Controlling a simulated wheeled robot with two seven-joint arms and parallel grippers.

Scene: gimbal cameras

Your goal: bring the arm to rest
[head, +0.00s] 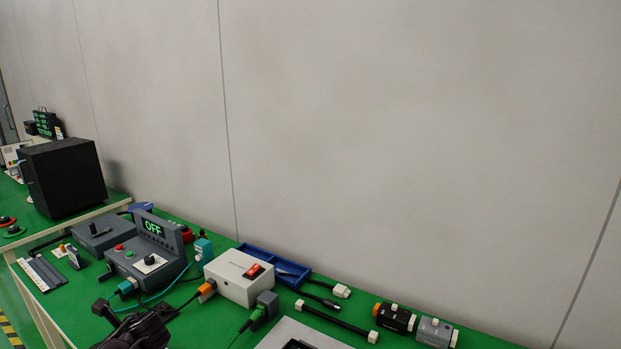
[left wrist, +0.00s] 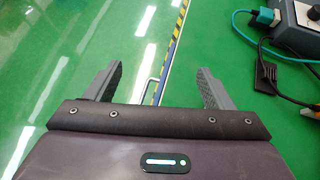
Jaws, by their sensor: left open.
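My left gripper (left wrist: 158,80) shows in the left wrist view with its two grey ridged fingers spread wide apart and nothing between them. Below the fingers are the floor and the front edge of the green table. In the head view a dark shape (head: 140,328), which looks like part of my left arm or gripper, is at the bottom left, by the front of the bench. Its fingers cannot be made out clearly there. My right gripper is in neither view.
A grey control box (head: 150,250) reading OFF, with cables, stands on the green bench near the gripper. A white box (head: 236,280) with a red switch, a blue tray (head: 262,258) and loose connectors lie further right. A black box (head: 65,175) stands at left. A wall (head: 400,130) runs behind.

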